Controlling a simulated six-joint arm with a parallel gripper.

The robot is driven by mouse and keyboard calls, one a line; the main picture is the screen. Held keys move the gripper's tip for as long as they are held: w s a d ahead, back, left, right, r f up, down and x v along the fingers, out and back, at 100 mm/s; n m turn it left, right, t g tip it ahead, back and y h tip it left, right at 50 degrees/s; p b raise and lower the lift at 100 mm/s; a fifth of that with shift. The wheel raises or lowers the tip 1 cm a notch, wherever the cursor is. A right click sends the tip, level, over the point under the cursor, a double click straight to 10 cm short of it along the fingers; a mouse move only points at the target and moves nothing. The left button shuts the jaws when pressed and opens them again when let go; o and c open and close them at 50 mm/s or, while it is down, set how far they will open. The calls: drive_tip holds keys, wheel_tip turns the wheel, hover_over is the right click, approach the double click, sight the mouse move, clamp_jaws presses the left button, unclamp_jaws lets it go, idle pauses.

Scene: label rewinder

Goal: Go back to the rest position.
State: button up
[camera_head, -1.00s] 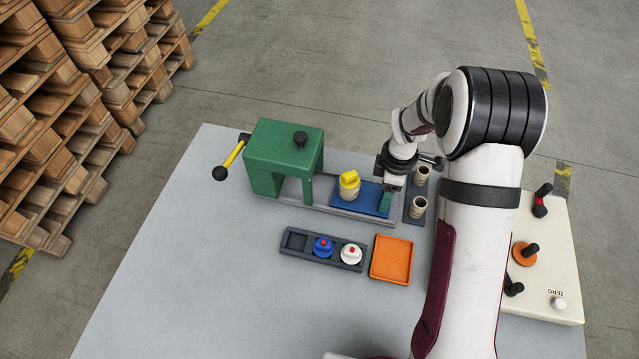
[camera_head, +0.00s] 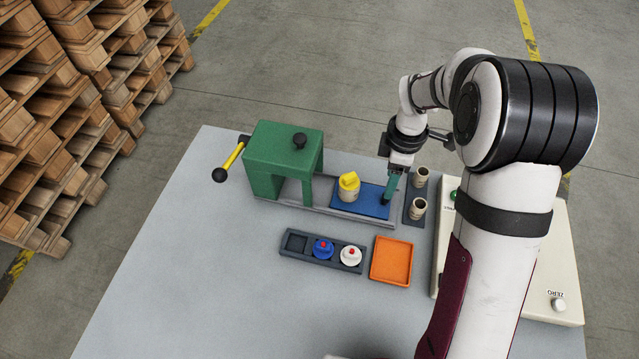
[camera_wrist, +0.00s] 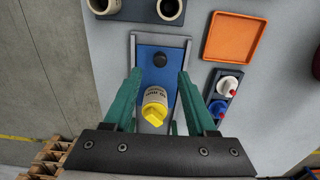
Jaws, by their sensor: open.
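My gripper (camera_head: 391,190) is open and empty above the right end of the blue plate (camera_head: 368,212). In the wrist view its two green fingers (camera_wrist: 158,78) stand wide apart over the plate. A pale labelled container with a yellow cap (camera_head: 349,187) stands upright on the left part of the blue plate, apart from the fingers. In the wrist view the yellow-capped container (camera_wrist: 154,103) shows between the fingers, with a black knob (camera_wrist: 160,60) on the plate beyond it.
A green press housing (camera_head: 283,160) with a yellow lever is at the left. A holder with two beige cups (camera_head: 419,177), an orange tray (camera_head: 391,260), a dark rack (camera_head: 295,242) with blue and white caps, and a control box (camera_head: 555,265) stand around. Front-left table is clear.

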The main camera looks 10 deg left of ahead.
drive_tip(key=s+d+r+m+y, duration=0.1)
drive_tip(key=s+d+r+m, duration=0.1)
drive_tip(key=s+r+m, duration=0.55)
drive_tip(key=s+d+r+m, duration=0.1)
drive_tip(key=s+r+m, duration=0.4)
drive_tip(key=s+m, duration=1.1)
drive_tip(key=s, duration=0.4)
drive_tip(key=shift+s+a+y, duration=0.15)
drive_tip(key=shift+s+y, duration=0.2)
drive_tip(key=shift+y, duration=0.05)
